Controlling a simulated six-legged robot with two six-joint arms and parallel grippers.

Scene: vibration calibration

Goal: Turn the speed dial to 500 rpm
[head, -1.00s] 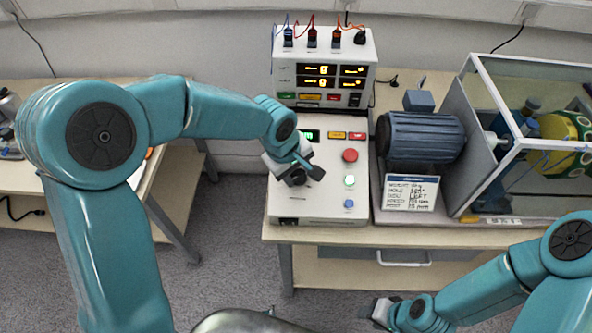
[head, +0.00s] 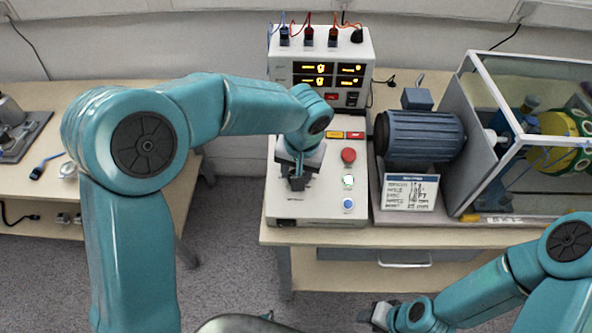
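The white control box (head: 318,208) lies on the bench, with a red button (head: 348,155), a green-lit button (head: 348,181) and a blue button (head: 348,204) on its right side. My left gripper (head: 297,184) points down over the left part of this box. The speed dial is hidden under or behind it, and I cannot tell whether the fingers are shut on the dial. The box's green display is hidden behind my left arm. My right gripper (head: 378,314) is low in front of the bench, away from the box; its fingers are too small to read.
A measuring unit (head: 322,45) with lit displays and plugged cables stands behind the box. Right of the box are a blue motor (head: 422,137), a written card (head: 410,192) and a clear-walled enclosure (head: 455,150). A second table (head: 35,190) stands at the left.

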